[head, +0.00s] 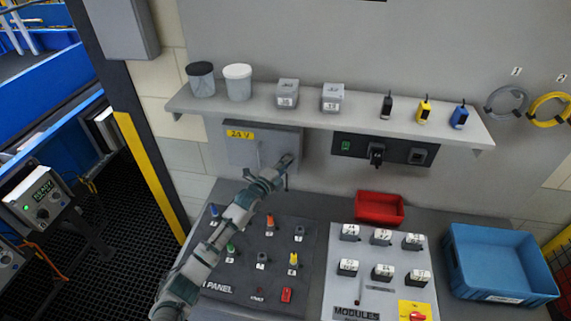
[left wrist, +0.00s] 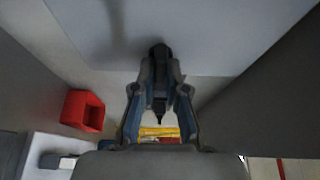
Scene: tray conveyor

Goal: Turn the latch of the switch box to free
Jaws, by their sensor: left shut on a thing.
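The switch box (head: 240,152) is a grey box on the wall under the shelf, with a yellow "24 V" label at its upper left. Its pale front face (left wrist: 225,40) fills the top of the left wrist view. My left gripper (head: 289,160) is at the right part of the box front. In the left wrist view my left gripper (left wrist: 160,68) is shut on a small dark latch (left wrist: 159,50) against the face. In the head view the gripper hides the latch, and I cannot tell its turn angle. My right gripper is not in view.
A shelf (head: 330,115) with jars, small boxes and coloured devices runs just above. A black socket panel (head: 396,150) is to the right. Below are a dark button panel (head: 262,240), a module board (head: 378,250), a red bin (head: 380,209) and a blue crate (head: 500,262).

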